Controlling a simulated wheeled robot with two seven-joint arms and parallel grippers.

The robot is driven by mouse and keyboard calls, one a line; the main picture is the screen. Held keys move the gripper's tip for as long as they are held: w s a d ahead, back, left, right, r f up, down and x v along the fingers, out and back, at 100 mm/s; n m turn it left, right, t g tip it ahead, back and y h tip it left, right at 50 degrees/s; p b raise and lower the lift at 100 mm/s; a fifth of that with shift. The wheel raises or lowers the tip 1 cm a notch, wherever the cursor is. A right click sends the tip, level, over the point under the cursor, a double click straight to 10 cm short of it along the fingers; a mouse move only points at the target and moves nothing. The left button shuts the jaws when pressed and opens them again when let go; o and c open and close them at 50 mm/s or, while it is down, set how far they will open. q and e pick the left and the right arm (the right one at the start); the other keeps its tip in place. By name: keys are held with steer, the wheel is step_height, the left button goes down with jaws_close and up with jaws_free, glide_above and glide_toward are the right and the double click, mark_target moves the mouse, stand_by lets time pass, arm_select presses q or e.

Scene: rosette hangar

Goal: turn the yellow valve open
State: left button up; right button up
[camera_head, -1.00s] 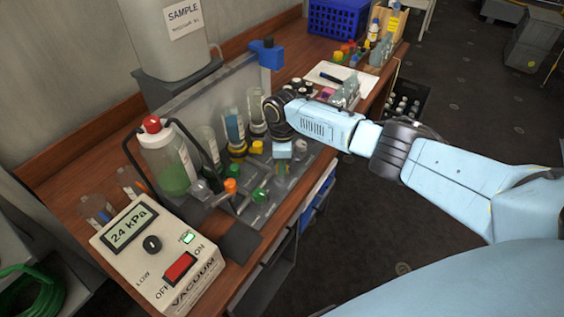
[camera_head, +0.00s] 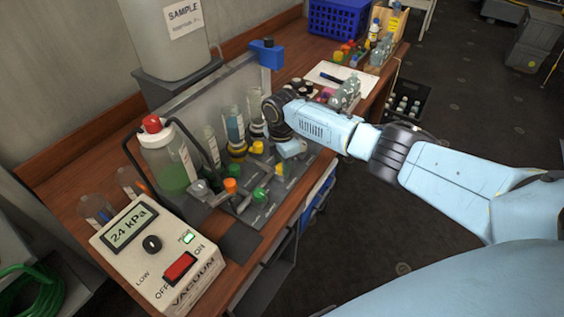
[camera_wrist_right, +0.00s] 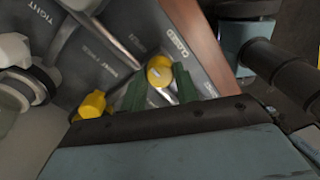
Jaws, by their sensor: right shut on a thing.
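A yellow valve knob (camera_wrist_right: 160,71) is between the two dark green fingers of my right gripper (camera_wrist_right: 160,88) in the right wrist view. The gripper is shut on it, beside the printed word CLOSED. In the head view my right gripper (camera_head: 284,161) reaches down over the manifold plate (camera_head: 262,213), tilted, with the yellow knob (camera_head: 279,169) at its tips. A second yellow knob (camera_head: 257,147) is to its left, and also shows in the right wrist view (camera_wrist_right: 90,105). The fingers are partly hidden in the head view. My left gripper is not in view.
Green (camera_head: 260,194) and orange (camera_head: 231,185) knobs are nearby on the manifold. Clear tubes (camera_head: 233,128) stand behind, and a red-capped bottle (camera_head: 165,160) to the left. The vacuum box (camera_head: 158,255) reads 24 kPa. The bench edge is close on the right.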

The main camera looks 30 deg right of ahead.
stand_by(0.3)
steer(key=o, duration=1)
steer(key=r, duration=1.3)
steer(key=shift+w+r+p, duration=0.2)
steer(key=shift+r+p, duration=0.05)
steer(key=shift+p, duration=0.1)
